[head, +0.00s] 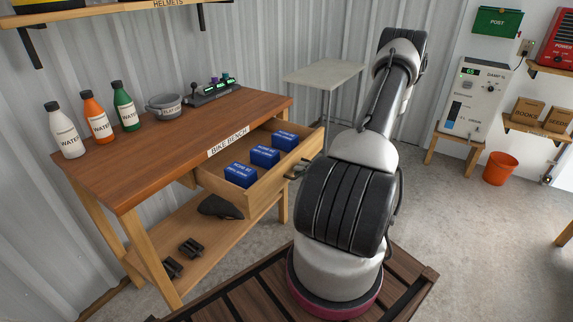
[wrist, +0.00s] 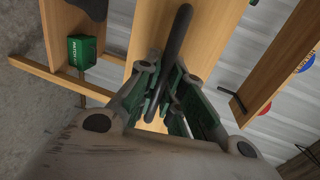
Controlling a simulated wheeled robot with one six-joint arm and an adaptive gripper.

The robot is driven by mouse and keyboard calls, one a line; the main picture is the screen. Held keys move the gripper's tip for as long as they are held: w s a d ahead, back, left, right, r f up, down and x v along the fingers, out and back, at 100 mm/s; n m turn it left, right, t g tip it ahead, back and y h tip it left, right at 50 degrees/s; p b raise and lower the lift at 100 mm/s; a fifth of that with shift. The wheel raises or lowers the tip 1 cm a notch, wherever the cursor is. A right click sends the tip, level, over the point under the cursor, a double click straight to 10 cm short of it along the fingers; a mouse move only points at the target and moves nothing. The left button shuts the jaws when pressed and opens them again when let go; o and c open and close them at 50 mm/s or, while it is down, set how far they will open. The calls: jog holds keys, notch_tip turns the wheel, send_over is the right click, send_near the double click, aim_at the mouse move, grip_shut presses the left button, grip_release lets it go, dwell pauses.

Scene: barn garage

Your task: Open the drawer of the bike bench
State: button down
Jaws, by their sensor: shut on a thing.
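The bike bench (head: 130,165) stands left of centre in the head view, with a brown top and a "BIKE BENCH" label. Its wooden drawer (head: 273,203) is pulled well out to the right, and several blue boxes (head: 265,156) sit inside. My gripper (wrist: 168,90) is shut on the dark bar handle (wrist: 178,40) of the drawer front (wrist: 212,35) in the wrist view. In the head view my arm hides most of the gripper, which shows only as a small dark part at the drawer front.
Bottles (head: 98,118), a grey pot (head: 164,106) and a dark device (head: 212,92) stand on the bench top. A small pale table (head: 323,74) is behind. An orange bucket (head: 500,168) stands at right. A green box (wrist: 86,51) shows in the wrist view.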

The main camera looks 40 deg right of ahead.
jog(key=shift+f+v, duration=0.2)
jog(key=shift+v, duration=0.65)
jog(key=shift+f+v, duration=0.15)
jog(key=shift+v, duration=0.65)
jog(key=shift+f+v, duration=0.2)
jog(key=shift+v, duration=0.65)
jog(key=shift+s, duration=0.1)
jog(key=c, duration=1.5)
grip_release()
jog(key=v, duration=1.2)
